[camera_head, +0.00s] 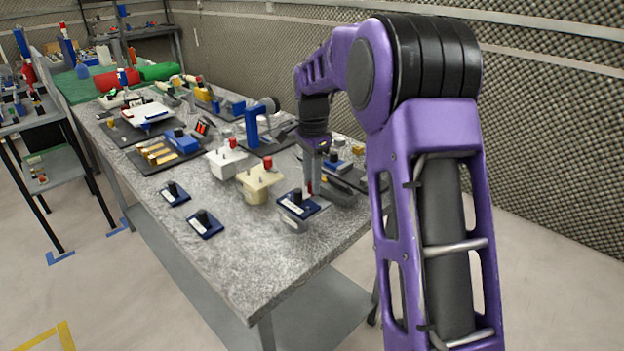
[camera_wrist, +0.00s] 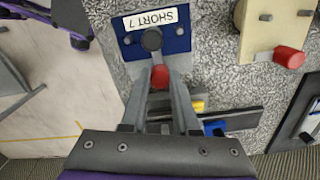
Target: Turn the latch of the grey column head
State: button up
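A red latch knob (camera_wrist: 160,77) shows between the two fingertips of my gripper (camera_wrist: 160,83). It also shows as a small red spot (camera_head: 309,187) in the head view, below my gripper (camera_head: 312,168). The fingers flank the knob closely. Whether they press on it is not clear.
A blue plate (camera_head: 287,206) with a black knob, labelled SHORT 7 (camera_wrist: 153,19), lies close to my fingertips. A cream column head (camera_head: 258,184) and a white one (camera_head: 220,165), both with red knobs, stand nearby. The speckled table (camera_head: 240,262) is clear at the front.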

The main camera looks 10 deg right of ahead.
grip_shut()
jog(key=shift+r+n+p, duration=0.1)
jog(key=shift+n+p, duration=0.2)
jog(key=n+p, duration=0.2)
jog(key=shift+r+n, duration=0.1)
jog(key=shift+n, duration=0.2)
jog(key=n+p, duration=0.3)
jog(key=n, duration=0.2)
jog(key=n+p, duration=0.1)
jog(key=n, duration=0.4)
jog(key=shift+p, duration=0.4)
jog(key=n+p, duration=0.1)
jog(key=n, duration=0.3)
jog(key=shift+n, duration=0.3)
jog(key=o, duration=0.7)
grip_release()
jog(key=shift+c, duration=0.2)
